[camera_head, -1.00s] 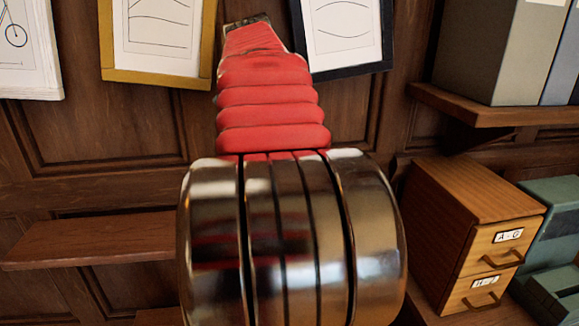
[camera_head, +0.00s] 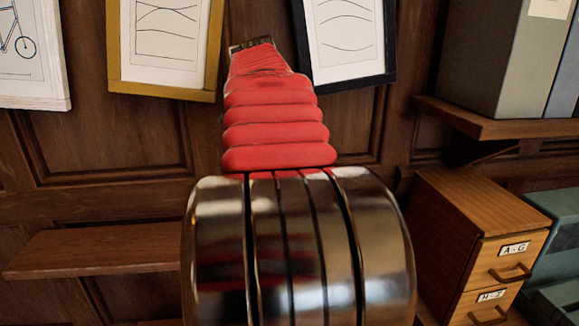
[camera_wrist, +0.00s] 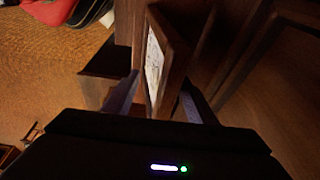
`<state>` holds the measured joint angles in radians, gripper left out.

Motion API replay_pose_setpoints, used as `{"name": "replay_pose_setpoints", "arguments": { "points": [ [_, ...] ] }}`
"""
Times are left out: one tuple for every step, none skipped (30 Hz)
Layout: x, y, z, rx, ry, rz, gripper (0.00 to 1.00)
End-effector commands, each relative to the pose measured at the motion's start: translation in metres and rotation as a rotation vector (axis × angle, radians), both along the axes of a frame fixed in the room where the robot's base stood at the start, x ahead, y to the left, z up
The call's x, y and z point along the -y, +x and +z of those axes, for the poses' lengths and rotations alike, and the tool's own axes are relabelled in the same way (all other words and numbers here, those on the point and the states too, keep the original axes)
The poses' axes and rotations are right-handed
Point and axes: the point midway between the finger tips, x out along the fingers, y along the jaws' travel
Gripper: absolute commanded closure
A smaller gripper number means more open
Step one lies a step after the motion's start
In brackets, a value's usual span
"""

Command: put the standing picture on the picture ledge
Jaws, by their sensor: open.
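A standing picture (camera_wrist: 174,62) in a brown wooden frame, with a pale sheet showing on one face, appears in the wrist view. It is seen nearly edge-on. My gripper (camera_wrist: 161,90) is open, with one finger on either side of the frame's near end. Whether either finger touches the frame is unclear. A brown wooden ledge (camera_head: 95,250) on the panelled wall, at left in the head view, looks like the picture ledge; its visible part is bare. My own arm hides its right end and the middle of the head view. The gripper and the standing picture are not visible there.
Framed drawings hang above, one gold-framed (camera_head: 165,50) and one black-framed (camera_head: 345,45). At right are a shelf (camera_head: 490,122) with grey binders (camera_head: 485,60), a labelled wooden drawer cabinet (camera_head: 465,220) and green boxes (camera_head: 555,240). Dark wooden parts surround the picture in the wrist view.

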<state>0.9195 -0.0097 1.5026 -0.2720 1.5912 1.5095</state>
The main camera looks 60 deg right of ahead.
Motion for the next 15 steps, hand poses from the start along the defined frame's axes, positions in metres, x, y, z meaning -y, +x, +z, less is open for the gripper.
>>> {"name": "replay_pose_setpoints", "arguments": {
  "points": [
    [0.000, 0.001, 0.002, 0.001, -0.001, 0.000, 0.49],
    [0.000, 0.001, 0.003, 0.001, -0.001, 0.000, 0.49],
    [-0.001, 0.002, 0.006, 0.001, -0.001, 0.000, 0.49],
    [-0.001, 0.002, 0.009, 0.001, -0.001, 0.000, 0.49],
    [-0.002, 0.003, 0.011, 0.000, -0.001, 0.001, 0.49],
    [-0.003, 0.004, 0.016, 0.001, -0.001, 0.002, 0.49],
    [-0.004, 0.004, 0.019, 0.002, -0.002, 0.002, 0.49],
    [-0.005, 0.005, 0.023, 0.001, -0.001, 0.002, 0.49],
    [-0.006, 0.006, 0.028, 0.002, -0.002, 0.002, 0.49],
    [-0.006, 0.007, 0.033, 0.002, -0.002, 0.002, 0.49],
    [-0.007, 0.008, 0.037, 0.001, -0.001, 0.002, 0.49],
    [-0.009, 0.009, 0.043, 0.002, -0.003, 0.002, 0.49],
    [-0.010, 0.009, 0.046, 0.001, -0.001, 0.002, 0.49],
    [-0.010, 0.010, 0.051, 0.002, -0.002, 0.002, 0.49],
    [-0.011, 0.011, 0.055, 0.000, -0.002, 0.001, 0.49]
  ]
}}
